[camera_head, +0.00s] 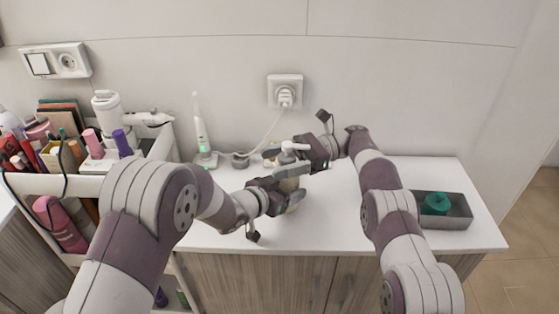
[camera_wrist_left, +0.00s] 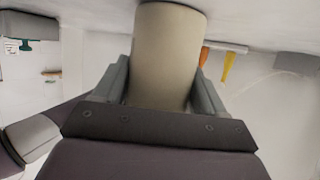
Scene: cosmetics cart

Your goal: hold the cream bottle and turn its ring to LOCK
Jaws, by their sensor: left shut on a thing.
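The cream bottle (camera_head: 291,184) stands on the white counter, with a white pump top (camera_head: 293,148). My left gripper (camera_head: 287,194) is shut on the bottle's lower body. In the left wrist view the beige bottle body (camera_wrist_left: 168,55) sits between the two grey fingers of my left gripper (camera_wrist_left: 165,95). My right gripper (camera_head: 304,158) is at the upper part of the bottle, near the pump head, coming from the right. Its fingers are partly hidden, so I cannot tell whether they touch the ring. The ring and its marks are too small to read.
A white electric toothbrush (camera_head: 200,132) stands on its base behind my left arm. A plug with a cord sits in the wall socket (camera_head: 285,92). A grey tray (camera_head: 455,212) with a green jar (camera_head: 436,203) is at the right. A loaded cart (camera_head: 88,185) is at the left.

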